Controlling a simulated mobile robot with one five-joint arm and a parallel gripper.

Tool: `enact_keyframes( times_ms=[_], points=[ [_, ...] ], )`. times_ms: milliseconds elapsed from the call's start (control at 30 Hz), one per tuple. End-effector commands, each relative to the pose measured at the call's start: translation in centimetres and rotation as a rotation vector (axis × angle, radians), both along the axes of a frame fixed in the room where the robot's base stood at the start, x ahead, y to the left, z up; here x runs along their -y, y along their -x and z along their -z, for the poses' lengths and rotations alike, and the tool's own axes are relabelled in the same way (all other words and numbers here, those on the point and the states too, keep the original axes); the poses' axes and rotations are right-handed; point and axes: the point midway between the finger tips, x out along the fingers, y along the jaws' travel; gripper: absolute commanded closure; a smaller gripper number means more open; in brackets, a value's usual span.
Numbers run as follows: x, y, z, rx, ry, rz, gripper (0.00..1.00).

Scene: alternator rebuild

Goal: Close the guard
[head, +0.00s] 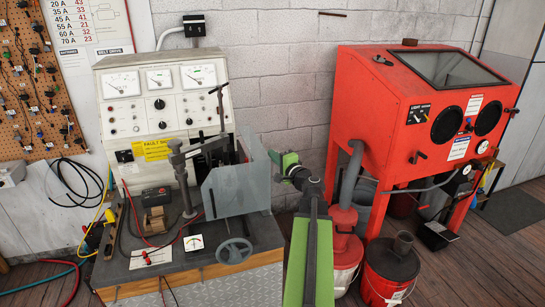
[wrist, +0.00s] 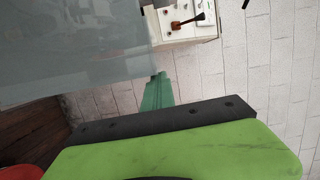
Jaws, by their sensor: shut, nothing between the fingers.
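The guard (head: 236,188) is a translucent grey panel standing upright on the right part of the test bench, in front of and beside the clamp area. In the wrist view the guard (wrist: 70,45) fills the upper left as a flat grey sheet. My gripper (head: 276,158) is just right of the guard's right edge in the head view, at the end of my green arm. In the wrist view its green finger (wrist: 157,93) shows close to the guard's lower right edge. It is shut and empty. I cannot tell whether it touches the guard.
The test bench (head: 128,268) carries a clamp arm (head: 187,160), a handwheel (head: 234,251) and a small meter (head: 194,243). A panel with gauges (head: 160,85) stands behind. A red blast cabinet (head: 400,110) and red buckets (head: 390,270) stand to the right. A white block wall is behind my gripper.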

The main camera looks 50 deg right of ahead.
Motion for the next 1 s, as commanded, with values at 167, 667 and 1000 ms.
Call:
enact_keyframes(
  times_ms=[167, 667, 1000],
  points=[
    [-0.4, -0.4, 0.0, 0.002, -0.002, -0.019, 1.0],
    [1.3, 7.2, 0.0, 0.004, -0.003, -0.005, 1.0],
    [0.1, 10.6, 0.0, 0.004, -0.003, -0.012, 1.0]
  ],
)
